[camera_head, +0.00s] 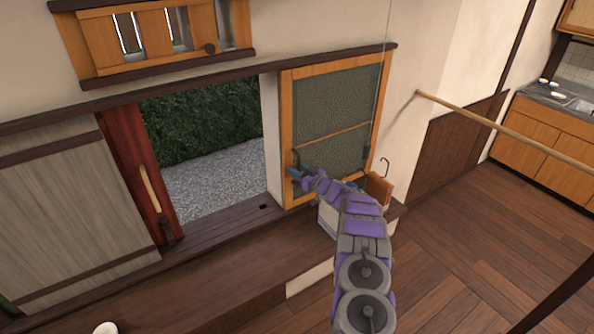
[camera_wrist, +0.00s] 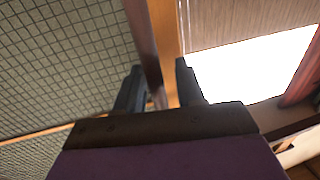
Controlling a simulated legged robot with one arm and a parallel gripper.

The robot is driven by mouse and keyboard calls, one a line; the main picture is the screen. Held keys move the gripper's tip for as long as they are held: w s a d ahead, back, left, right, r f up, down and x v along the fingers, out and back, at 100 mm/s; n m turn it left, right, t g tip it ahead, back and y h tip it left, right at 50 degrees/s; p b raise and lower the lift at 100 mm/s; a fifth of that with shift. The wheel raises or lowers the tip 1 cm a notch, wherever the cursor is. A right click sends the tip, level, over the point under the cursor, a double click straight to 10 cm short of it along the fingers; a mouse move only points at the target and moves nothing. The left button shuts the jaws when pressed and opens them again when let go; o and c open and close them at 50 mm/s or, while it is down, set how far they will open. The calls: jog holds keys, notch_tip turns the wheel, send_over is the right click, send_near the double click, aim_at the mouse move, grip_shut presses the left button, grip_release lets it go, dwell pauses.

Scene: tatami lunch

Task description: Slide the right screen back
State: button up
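The right screen (camera_head: 345,100) is a wooden-framed panel with green mesh. It stands to the right of the doorway opening, and its mesh (camera_wrist: 65,60) fills the left of the wrist view. A dark upright handle (camera_wrist: 145,40) is on the frame's left stile (camera_wrist: 166,30). My gripper (camera_head: 296,173) is at this stile, low on the handle. In the wrist view its two dark fingers (camera_wrist: 160,88) stand apart on either side of the handle, with a gap visible by the right finger. Contact with the handle cannot be told.
The open doorway shows gravel (camera_head: 215,180) and a hedge (camera_head: 205,115). A red panel with a pale handle (camera_head: 150,188) stands at its left. A wooden pole (camera_head: 500,130) crosses at right, and a brown block (camera_head: 378,187) is beside my arm.

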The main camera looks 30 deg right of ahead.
jog(key=shift+d, duration=0.15)
jog(key=v, duration=1.7)
